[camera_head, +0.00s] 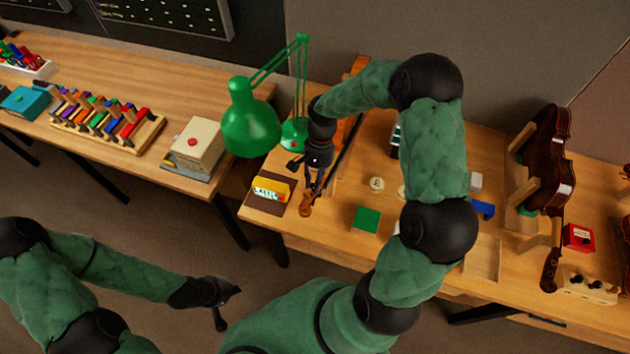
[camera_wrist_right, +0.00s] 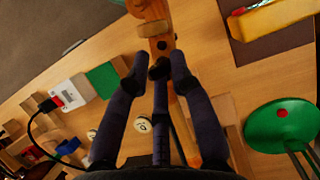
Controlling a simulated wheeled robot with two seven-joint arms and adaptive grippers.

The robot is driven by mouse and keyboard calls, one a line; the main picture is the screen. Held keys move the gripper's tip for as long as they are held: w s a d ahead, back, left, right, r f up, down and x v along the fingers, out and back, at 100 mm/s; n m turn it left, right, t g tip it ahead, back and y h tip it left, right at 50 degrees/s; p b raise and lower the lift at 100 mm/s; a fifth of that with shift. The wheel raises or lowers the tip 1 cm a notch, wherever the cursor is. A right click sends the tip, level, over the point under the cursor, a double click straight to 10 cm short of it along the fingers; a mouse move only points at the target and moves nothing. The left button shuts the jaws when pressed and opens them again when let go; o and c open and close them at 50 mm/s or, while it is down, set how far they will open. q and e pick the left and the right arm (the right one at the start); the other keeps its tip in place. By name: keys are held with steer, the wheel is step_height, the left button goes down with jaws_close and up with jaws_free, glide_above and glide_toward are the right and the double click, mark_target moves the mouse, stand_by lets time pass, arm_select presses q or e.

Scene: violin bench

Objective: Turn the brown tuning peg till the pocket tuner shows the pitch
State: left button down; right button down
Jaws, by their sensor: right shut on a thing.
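My right gripper (camera_head: 313,188) reaches down over the left end of the bench to the violin's scroll and pegbox (camera_head: 306,204). In the right wrist view its fingertips (camera_wrist_right: 158,72) are closed in at the near end of the wooden pegbox (camera_wrist_right: 152,12), shut on the brown tuning peg, which the dark fingers mostly hide. The yellow pocket tuner (camera_head: 270,188) stands on a dark mat just left of the scroll; its display is lit but too small to read. It also shows in the right wrist view (camera_wrist_right: 270,18). My left gripper (camera_head: 218,298) hangs over the floor, away from the bench; its jaws are unclear.
A green lamp (camera_head: 250,120) stands close to the left of my right forearm. A green block (camera_head: 366,219) and small round pieces (camera_head: 377,184) lie right of the scroll. Another violin (camera_head: 548,160) rests in a stand at right. A second bench holds a tool rack (camera_head: 105,120).

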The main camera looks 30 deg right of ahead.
steer(key=shift+n+g+h, duration=0.3)
steer(key=shift+n, duration=0.7)
steer(key=c, duration=1.1)
jaws_free()
steer(key=v, duration=1.2)
steer(key=shift+a, duration=0.1)
